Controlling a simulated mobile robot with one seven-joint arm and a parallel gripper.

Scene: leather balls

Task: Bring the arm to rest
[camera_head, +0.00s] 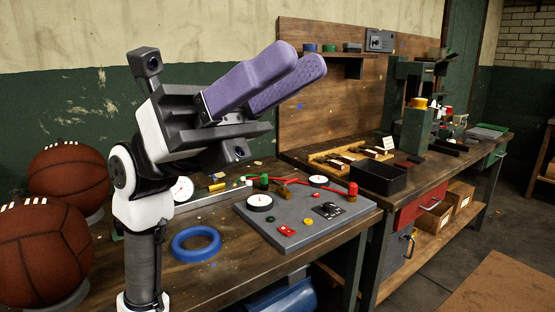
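My arm stands at the left front, with a white and black wrist. My gripper (299,58) is raised above the bench, its two purple fingers pointing up and to the right. The fingers lie side by side and overlap from this angle, so the gap between them is not clear. I see nothing held at the fingertips. Two brown leather balls are at the left: the nearer ball (38,252) on a pale ring stand and the farther ball (66,172) behind it.
The near bench (215,285) holds a blue ring (195,244) and a grey gauge panel (290,222). A second bench at the right has a black tray (379,177) and a green machine (417,130). A wooden backboard (335,105) rises behind. Air around the gripper looks clear.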

